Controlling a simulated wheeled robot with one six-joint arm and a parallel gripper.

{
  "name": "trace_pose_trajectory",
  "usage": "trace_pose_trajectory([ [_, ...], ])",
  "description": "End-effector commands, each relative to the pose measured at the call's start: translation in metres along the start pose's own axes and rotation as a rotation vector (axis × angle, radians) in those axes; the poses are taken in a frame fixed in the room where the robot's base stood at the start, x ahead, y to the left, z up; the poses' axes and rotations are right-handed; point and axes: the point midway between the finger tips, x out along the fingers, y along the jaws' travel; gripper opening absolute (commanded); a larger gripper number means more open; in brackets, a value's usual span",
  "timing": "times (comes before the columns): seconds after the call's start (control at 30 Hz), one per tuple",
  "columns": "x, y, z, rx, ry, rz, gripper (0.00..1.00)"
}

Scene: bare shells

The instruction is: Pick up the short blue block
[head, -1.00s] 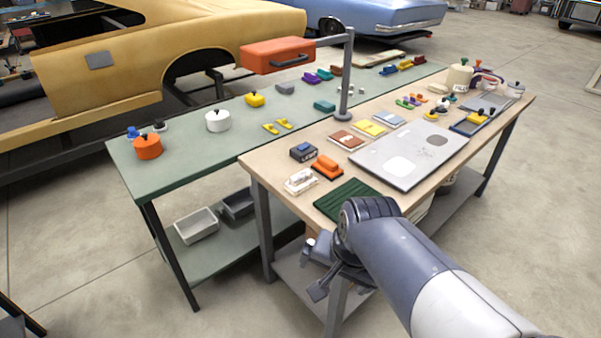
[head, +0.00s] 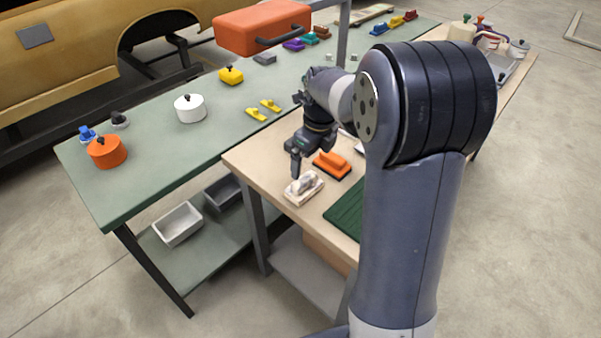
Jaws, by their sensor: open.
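My gripper (head: 297,158) is over the near left corner of the wooden-topped table (head: 255,162), pointing down, with its jaws open. In the earlier head view a small dark block with a blue top stood at this spot; now my gripper and wrist hide it, so I cannot tell whether the jaws are around it or above it. Another small blue block (head: 379,28) stands at the far end of the green table, well away from my gripper. I cannot tell from their looks which one is the short one.
A dark green ribbed mat (head: 346,212) lies nearby. My arm covers much of the wooden table.

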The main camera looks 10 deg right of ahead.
Motion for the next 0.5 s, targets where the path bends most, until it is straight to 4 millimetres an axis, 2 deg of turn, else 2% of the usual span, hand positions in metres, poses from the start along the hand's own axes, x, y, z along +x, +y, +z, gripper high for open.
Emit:
trace_pose_trajectory([
  [0.13, 0.011, -0.003, 0.003, 0.049, 0.006, 0.004, 1.00],
  [0.4, 0.051, -0.003, 0.003, 0.048, 0.006, 0.004, 1.00],
  [0.5, 0.058, -0.003, 0.004, 0.047, 0.005, 0.003, 1.00],
])
